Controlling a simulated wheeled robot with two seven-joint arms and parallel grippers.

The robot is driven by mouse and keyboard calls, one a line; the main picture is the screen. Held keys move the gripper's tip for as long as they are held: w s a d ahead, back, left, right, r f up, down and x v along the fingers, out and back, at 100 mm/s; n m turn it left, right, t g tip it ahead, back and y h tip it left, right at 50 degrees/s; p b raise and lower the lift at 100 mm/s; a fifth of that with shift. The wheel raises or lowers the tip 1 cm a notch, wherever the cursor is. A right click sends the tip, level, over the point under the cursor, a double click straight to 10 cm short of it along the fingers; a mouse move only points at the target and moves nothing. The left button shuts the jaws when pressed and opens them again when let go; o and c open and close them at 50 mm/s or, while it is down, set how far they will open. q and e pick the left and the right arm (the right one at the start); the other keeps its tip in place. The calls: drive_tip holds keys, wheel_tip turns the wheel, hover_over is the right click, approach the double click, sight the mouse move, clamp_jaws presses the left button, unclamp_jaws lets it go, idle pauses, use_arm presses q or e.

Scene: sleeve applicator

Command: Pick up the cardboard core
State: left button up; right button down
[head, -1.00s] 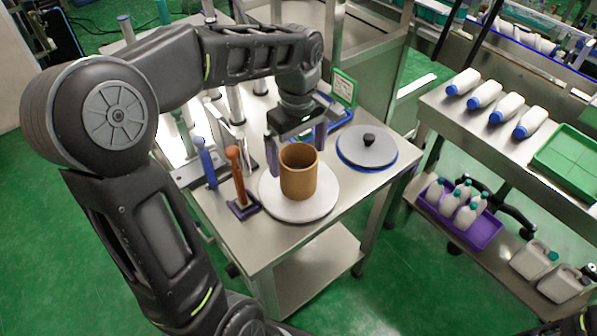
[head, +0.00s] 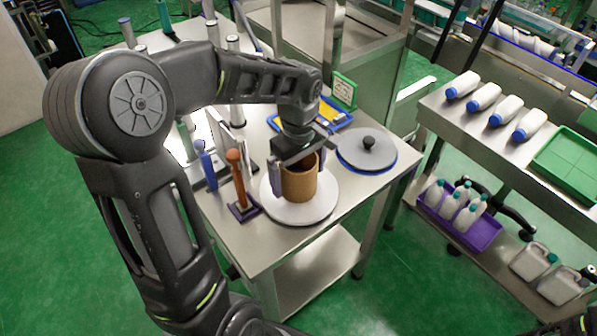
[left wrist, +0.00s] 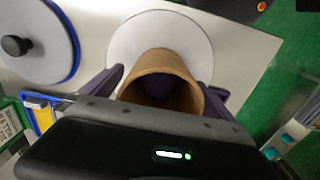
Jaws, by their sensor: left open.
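The cardboard core (head: 299,184) is a brown hollow tube standing upright on a round white plate (head: 302,212) on the steel table. In the left wrist view the core (left wrist: 165,64) shows its open mouth between the two fingers. My left gripper (head: 297,175) is open, with one finger on either side of the core near its upper part. The left wrist view shows the left gripper's fingers (left wrist: 165,90) spread beside the core. I cannot tell whether they touch it. My right gripper is not in view.
A grey lidded disc with a black knob (head: 367,150) lies right of the plate. A brown handled tool (head: 237,178) and a blue one (head: 205,163) stand to the left. A shelf with white bottles (head: 482,96) and a purple tray (head: 459,222) is at the right.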

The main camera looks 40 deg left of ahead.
use_arm(q)
wheel_tip(320, 180, down, 2)
drive_tip(key=shift+c, duration=0.6)
drive_tip(key=c, duration=1.4)
